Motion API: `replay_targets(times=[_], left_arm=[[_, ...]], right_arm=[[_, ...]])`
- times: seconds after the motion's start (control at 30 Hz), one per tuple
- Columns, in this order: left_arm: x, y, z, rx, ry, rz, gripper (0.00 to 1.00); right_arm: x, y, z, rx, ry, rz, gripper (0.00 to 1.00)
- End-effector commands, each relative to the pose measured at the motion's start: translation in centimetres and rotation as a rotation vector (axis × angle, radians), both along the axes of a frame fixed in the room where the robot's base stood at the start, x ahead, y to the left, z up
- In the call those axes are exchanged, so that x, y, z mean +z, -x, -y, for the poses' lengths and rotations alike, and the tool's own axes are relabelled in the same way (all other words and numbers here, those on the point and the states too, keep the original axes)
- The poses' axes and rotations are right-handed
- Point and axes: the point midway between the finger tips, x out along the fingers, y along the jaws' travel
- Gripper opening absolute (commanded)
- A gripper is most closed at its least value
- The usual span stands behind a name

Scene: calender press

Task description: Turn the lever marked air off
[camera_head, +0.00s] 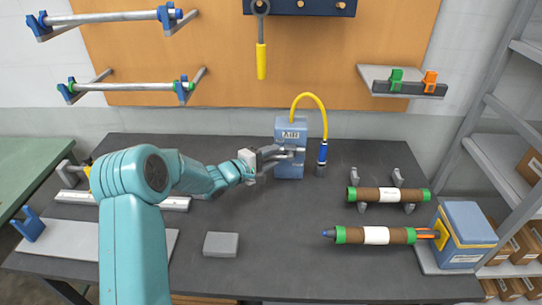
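The blue air box (291,134) stands at the back middle of the dark table, with a light label reading AIR near its top. A yellow hose arches from its top to a blue fitting at its right. My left gripper (284,154) reaches in from the left, its grey fingers at the front of the box below the label. A grey part there overlaps the fingers, so I cannot make out the lever clearly. Whether the fingers are closed on it or only beside it is too small to tell. My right gripper is not in view.
Two brown rolls with green ends, the nearer one (375,235) and the farther one (388,194), lie on the right. A blue box (466,233) stands at the right edge. A grey block (221,244) lies in front. The middle of the dark table (285,225) is clear.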

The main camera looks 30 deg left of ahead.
Motion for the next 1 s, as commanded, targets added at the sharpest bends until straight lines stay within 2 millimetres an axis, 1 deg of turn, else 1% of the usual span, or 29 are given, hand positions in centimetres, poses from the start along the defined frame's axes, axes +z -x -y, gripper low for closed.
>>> replay_targets(times=[0.13,0.17,0.2,0.23,0.27,0.5,0.67,0.87,1.0], left_arm=[[0.0,0.0,0.0,0.0,0.0,-0.001,0.38],[0.0,0.0,0.0,0.0,0.0,-0.001,0.28],[0.0,0.0,0.0,0.0,0.0,-0.001,0.15],[0.0,0.0,0.0,0.0,0.0,-0.001,0.05],[0.0,0.0,0.0,0.0,0.0,-0.001,0.0],[-0.1,0.1,0.0,-0.001,0.002,0.001,0.0],[-0.5,0.1,0.0,0.0,0.03,0.017,0.0],[-1.4,0.0,0.0,0.0,0.121,0.072,0.0],[-2.2,0.0,0.1,-0.001,0.21,0.128,0.0]], right_arm=[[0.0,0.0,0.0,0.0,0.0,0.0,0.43],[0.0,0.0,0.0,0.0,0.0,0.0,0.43],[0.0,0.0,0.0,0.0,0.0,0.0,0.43],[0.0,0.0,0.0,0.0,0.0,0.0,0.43],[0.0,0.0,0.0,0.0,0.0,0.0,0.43],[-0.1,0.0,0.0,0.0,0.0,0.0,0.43],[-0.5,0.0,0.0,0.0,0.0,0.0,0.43],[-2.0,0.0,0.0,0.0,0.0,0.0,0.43],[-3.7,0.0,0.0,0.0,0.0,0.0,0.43]])
